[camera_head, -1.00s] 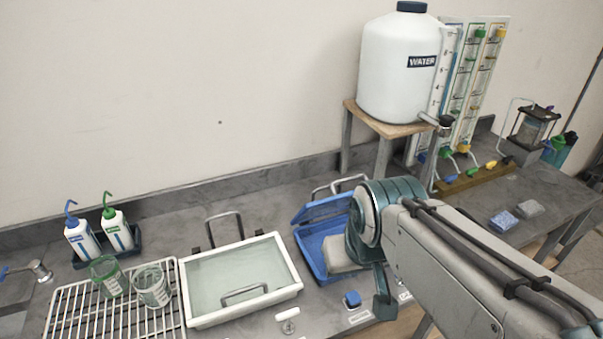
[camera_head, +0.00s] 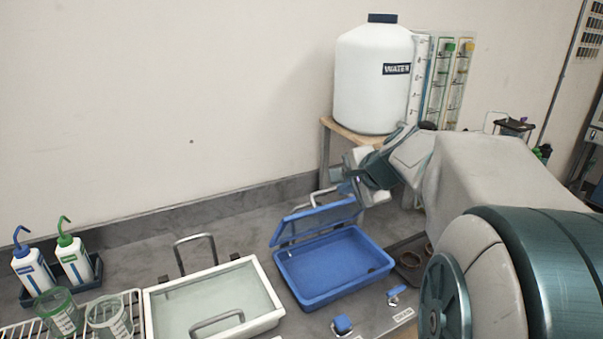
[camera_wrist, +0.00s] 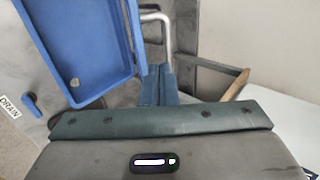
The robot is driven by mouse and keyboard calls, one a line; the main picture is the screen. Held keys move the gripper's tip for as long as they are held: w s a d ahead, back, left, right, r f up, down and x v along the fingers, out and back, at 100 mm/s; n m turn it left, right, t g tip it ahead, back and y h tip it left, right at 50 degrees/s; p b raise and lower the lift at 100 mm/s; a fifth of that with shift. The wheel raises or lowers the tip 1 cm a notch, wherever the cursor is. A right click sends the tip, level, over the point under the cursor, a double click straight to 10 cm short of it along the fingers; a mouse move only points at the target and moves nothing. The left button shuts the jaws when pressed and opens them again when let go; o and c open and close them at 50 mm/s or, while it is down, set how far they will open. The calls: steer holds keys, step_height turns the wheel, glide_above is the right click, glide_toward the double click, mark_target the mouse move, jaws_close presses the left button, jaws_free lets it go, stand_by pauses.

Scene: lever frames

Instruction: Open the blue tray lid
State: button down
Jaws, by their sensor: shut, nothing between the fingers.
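The blue tray (camera_head: 335,268) sits on the grey bench, its empty inside in full view. Its blue lid (camera_head: 315,218) stands raised and tilted at the back edge, with a metal handle (camera_head: 322,194) above its top edge. My gripper (camera_head: 342,183) is shut and empty beside the lid's upper right corner, partly overlapping the handle region; contact cannot be told. In the wrist view, the shut fingers (camera_wrist: 157,85) are beside the blue tray (camera_wrist: 88,55), with the metal handle (camera_wrist: 164,25) just beyond them.
A white basin (camera_head: 215,300) stands left of the blue tray. The water tank (camera_head: 372,80) on its wooden stand (camera_head: 348,130) is close behind my gripper. A blue knob (camera_head: 342,324) and a blue valve lever (camera_head: 396,291) are in front of the tray.

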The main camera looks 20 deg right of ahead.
mark_target(322, 211)
steer(key=x, duration=0.5)
steer(key=shift+w+a+f, duration=0.1)
steer(key=shift+f, duration=0.05)
